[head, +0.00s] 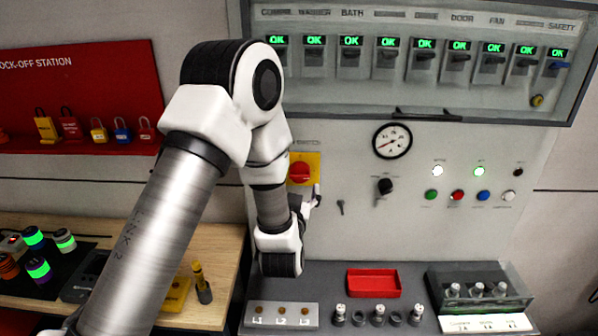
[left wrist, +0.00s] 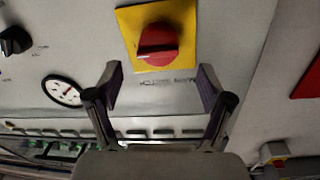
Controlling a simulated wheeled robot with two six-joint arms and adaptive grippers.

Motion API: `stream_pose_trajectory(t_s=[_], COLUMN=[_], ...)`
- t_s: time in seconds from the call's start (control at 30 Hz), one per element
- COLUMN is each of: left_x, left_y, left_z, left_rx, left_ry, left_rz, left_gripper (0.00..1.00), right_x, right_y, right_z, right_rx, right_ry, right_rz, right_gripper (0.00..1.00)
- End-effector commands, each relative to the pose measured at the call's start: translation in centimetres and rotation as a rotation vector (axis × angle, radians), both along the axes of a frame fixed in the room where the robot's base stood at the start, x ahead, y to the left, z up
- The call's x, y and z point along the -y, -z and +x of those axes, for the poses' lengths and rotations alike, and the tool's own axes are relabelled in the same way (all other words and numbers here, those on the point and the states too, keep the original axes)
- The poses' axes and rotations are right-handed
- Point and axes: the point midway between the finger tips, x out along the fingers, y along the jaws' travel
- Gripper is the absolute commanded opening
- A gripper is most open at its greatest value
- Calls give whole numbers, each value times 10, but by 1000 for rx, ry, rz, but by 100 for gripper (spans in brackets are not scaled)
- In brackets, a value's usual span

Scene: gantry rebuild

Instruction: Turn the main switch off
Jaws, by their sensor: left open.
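The main switch is a red rotary knob (head: 299,173) on a yellow square plate (head: 314,160) on the grey panel, partly hidden by my left arm in the head view. The left wrist view shows the knob (left wrist: 158,45) whole, with its grip bar lying roughly level in that picture. My left gripper (head: 312,198) is just below and in front of the switch. In the left wrist view its two fingers (left wrist: 160,73) are spread wide and empty, apart from the knob, which shows beyond their tips. My right gripper is in neither view.
A round gauge (head: 392,141), a black selector knob (head: 385,187) and several buttons sit right of the switch. A cabinet of breakers marked OK (head: 420,113) is above. A red tray (head: 373,283) lies on the shelf below. A red lock-off board (head: 80,85) hangs left.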

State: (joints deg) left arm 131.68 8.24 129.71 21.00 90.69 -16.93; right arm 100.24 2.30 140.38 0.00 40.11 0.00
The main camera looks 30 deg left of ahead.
Motion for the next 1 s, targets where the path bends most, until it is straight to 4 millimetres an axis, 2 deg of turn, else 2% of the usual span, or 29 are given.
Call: stream_pose_trajectory(t_s=[0.03, 0.23, 0.37, 0.57, 0.7, 0.73, 1.0], left_x=[-5, -21, -25, -25, -25, -25, -25], left_y=[-6, -4, -1, 1, 1, 1, 1], left_z=[9, 40, 48, 49, 49, 49, 49], left_rx=[0, -2, -4, -4, -4, -4, -1], left_ry=[-2, 0, 1, 2, 2, 2, 2], left_rz=[-3, -2, -2, -2, -2, -2, -5], left_gripper=[80, 80, 80, 80, 30, 21, 21], right_x=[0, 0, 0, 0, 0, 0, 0], right_y=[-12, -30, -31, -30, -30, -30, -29], right_z=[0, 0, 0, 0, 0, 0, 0], right_rx=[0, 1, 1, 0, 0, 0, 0], right_ry=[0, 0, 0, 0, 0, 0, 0], right_rz=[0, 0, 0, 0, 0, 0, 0], right_gripper=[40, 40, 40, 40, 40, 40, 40])
